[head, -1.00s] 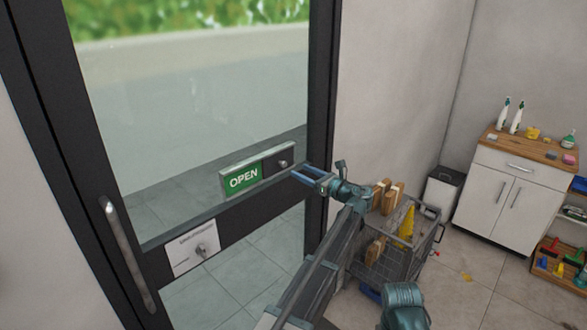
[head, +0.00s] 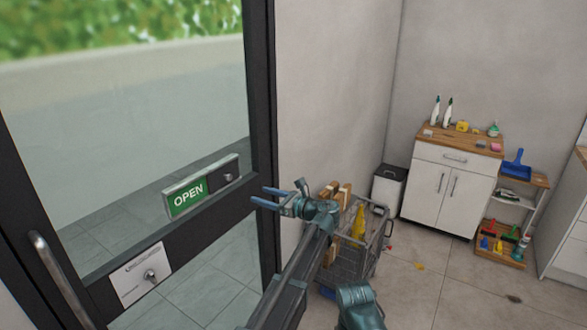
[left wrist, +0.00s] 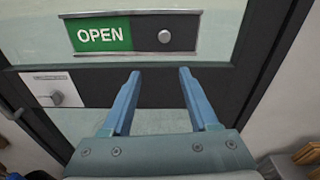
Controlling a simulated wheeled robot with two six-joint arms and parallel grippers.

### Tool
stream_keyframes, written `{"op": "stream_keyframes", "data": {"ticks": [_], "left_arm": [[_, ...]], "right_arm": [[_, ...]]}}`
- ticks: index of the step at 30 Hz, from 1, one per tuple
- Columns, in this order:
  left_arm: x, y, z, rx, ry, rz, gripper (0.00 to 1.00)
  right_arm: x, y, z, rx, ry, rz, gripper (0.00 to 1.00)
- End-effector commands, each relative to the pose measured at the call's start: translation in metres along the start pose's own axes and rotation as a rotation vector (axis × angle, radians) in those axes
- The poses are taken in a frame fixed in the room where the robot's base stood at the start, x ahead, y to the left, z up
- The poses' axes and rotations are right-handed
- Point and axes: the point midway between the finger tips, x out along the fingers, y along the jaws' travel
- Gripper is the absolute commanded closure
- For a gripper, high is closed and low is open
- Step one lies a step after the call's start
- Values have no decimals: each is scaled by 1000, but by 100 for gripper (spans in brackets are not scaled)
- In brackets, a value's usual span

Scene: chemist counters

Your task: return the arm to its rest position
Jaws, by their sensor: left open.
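My left gripper (head: 274,197) is open and empty in front of the glass door, to the right of the OPEN sign (head: 188,196). In the left wrist view its two blue fingers (left wrist: 158,88) are spread apart below the sign (left wrist: 103,35), with nothing between them. The sign shows a green OPEN panel at the left and a dark part with a round knob at the right. My left arm reaches up from the bottom of the head view. My right gripper is not in view.
The dark door frame (head: 262,120) stands close to the gripper. A white notice with a lock knob (head: 140,275) and a handle (head: 58,280) are on the door. A wire cart (head: 352,262), a bin (head: 388,188) and a white cabinet (head: 430,190) stand right.

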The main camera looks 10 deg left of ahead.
Motion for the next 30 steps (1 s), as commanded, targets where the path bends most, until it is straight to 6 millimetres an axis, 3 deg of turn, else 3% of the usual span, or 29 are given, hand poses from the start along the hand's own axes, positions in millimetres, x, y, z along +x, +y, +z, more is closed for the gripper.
{"op": "stream_keyframes", "data": {"ticks": [6, 12, 15, 21, 28, 30], "left_arm": [[2, 106, -78, -487, 370, 197, 40], [-42, 187, -148, -985, 688, 572, 40], [-68, 210, -168, -1153, 781, 755, 40], [-114, 241, -188, -1371, 884, 1074, 40], [-163, 266, -195, -1529, 940, 1418, 40], [-178, 260, -197, -1484, 947, 1384, 40]], "right_arm": [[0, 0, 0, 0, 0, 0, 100], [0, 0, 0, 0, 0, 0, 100], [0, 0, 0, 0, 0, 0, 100], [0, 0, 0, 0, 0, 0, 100], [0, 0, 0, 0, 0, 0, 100], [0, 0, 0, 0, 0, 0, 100]]}}
